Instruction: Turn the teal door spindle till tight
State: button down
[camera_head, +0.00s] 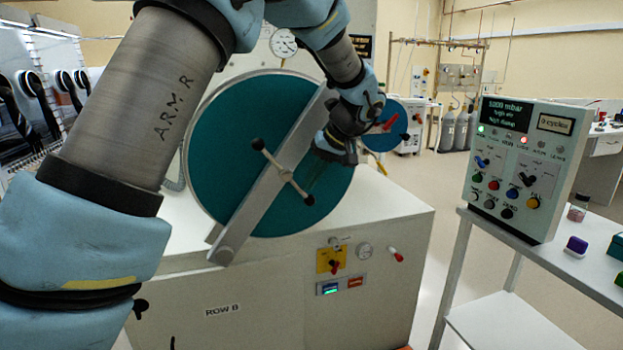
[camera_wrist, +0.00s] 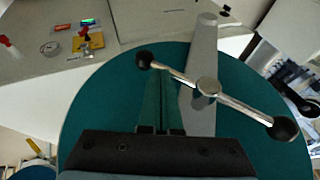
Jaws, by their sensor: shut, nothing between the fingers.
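The teal round door (camera_head: 225,130) stands closed-looking on the front of the pale cabinet, with a grey strap bar (camera_head: 250,205) slanting across it. The door spindle (camera_head: 285,175) is a slim metal cross rod with a black knob at each end, mounted at the middle of the strap. In the wrist view the spindle's hub (camera_wrist: 208,86) is right of my fingers, and the rod slants from upper left to lower right. My gripper (camera_head: 313,183) is shut and empty. Its fingertips (camera_wrist: 160,72) are close to the rod's upper-left knob; I cannot tell whether they touch.
The cabinet front (camera_head: 270,315) carries a yellow switch plate (camera_head: 331,260). Floor between cabinet and table is clear.

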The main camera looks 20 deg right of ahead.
aim_at(303, 195)
jog(key=shift+f, duration=0.15)
jog(key=f+y, duration=0.1)
jog(key=m+y, duration=0.1)
jog(key=y, duration=0.1)
jog(key=shift+a+f+t, duration=0.3)
jog(key=shift+f+t, duration=0.05)
jog(key=shift+t, duration=0.05)
jog(key=y, duration=0.2)
jog(key=a+f+y, duration=0.1)
jog(key=shift+w+a+f+m+t+y+b, duration=0.1)
jog(key=shift+a+f+m+t+y+b, duration=0.1)
jog(key=shift+m+t+y+b, duration=0.2)
jog(key=shift+w+a+f+m+t+y+b, duration=0.1)
jog(key=shift+a+f+m+t+y+b, duration=0.2)
jog(key=shift+a+y+b, duration=0.35)
jog(key=shift+w+a+f+m+t+y+b, duration=0.15)
jog(key=shift+a+m+t+y+b, duration=0.2)
jog(key=shift+a+y, duration=0.6)
jog(key=shift+d, duration=0.2)
jog(key=shift+f, duration=0.1)
